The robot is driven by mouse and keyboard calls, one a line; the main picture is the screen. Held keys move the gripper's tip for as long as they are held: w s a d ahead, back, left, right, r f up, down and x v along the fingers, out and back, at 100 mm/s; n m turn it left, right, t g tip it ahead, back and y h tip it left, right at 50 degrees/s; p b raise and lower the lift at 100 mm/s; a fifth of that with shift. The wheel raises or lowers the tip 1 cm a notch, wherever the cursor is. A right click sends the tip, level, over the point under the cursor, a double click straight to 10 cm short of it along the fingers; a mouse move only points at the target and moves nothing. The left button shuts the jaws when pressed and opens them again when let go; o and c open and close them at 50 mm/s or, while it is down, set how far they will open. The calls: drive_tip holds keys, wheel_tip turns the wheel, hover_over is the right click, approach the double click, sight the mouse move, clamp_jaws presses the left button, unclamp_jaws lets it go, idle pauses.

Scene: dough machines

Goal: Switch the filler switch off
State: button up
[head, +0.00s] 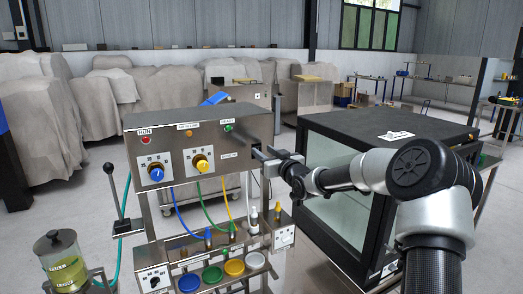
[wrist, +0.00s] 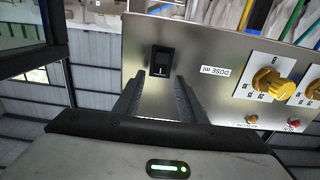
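A black rocker switch (wrist: 161,62) is set in a steel panel beside the "DOSE ml" label in the wrist view. I take it for the filler switch; its on/off position is too small to tell. My gripper (wrist: 158,82) is open, with its two fingertips apart, one on each side of the switch and slightly below it in the picture. Nothing is between the fingers. In the head view my gripper (head: 262,157) is at the right end of the control box's front (head: 176,160), and the switch is largely hidden there. Whether the fingers touch the panel cannot be told.
A yellow knob (head: 202,163) and a blue knob (head: 157,173) sit left on the same front. A dark glass-sided cabinet (head: 340,185) stands close on the right, under my arm. Coloured cups (head: 212,274) and hoses are below. A lever (head: 121,205) stands at left.

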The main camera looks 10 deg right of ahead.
drive_tip(key=shift+x, duration=1.2)
clamp_jaws()
drive_tip(key=f+t+b, duration=0.1)
drive_tip(key=t+b, duration=0.1)
drive_tip(key=b, duration=0.5)
drive_tip(key=shift+s+y+b, duration=0.15)
drive_tip(key=shift+y+b, duration=0.15)
drive_tip(key=shift+r, duration=0.15)
